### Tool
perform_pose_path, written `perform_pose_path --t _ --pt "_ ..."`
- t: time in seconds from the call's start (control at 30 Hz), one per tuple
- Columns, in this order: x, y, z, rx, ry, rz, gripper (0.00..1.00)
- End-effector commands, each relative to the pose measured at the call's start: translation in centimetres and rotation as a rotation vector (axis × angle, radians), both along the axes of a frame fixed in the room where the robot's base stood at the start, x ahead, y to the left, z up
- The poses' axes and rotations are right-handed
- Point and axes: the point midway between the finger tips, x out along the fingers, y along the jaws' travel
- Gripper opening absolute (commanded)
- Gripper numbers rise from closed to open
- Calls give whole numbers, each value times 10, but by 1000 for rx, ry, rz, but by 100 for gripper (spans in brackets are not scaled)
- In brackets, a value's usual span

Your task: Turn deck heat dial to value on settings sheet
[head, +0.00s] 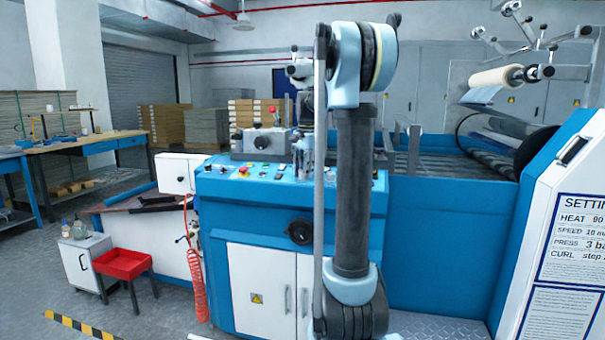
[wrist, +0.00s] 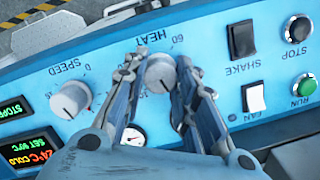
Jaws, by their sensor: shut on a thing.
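The heat dial (wrist: 160,74) is a round pale grey knob on the blue panel, under the upside-down word HEAT in the wrist view. My gripper (wrist: 164,68) has one finger on each side of it and is shut on it. A white mark shows near the number 60 beside the dial; the dial's own pointer I cannot make out.
The speed dial (wrist: 70,99) is left of the heat dial in the wrist view. A small display (wrist: 30,150) reads 24°C COLD. The shake switch (wrist: 242,39), fan switch (wrist: 254,96), green run button (wrist: 303,86) and stop button (wrist: 298,28) are at right.

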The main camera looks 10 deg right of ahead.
Motion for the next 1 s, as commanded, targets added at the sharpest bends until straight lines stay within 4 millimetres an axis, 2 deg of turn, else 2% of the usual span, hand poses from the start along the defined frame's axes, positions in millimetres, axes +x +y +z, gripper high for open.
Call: perform_pose_path --t 0.27,0.73,0.77,0.83,0.87,1.0 --pt "0 1 0 18 -7 -76 2" --pt "0 2 0 22 -9 -88 2" --pt "0 2 0 22 -9 -88 29" --pt "0 2 0 22 -9 -88 44" --pt "0 2 0 22 -8 -88 47" --pt "0 1 0 21 -9 -88 47"
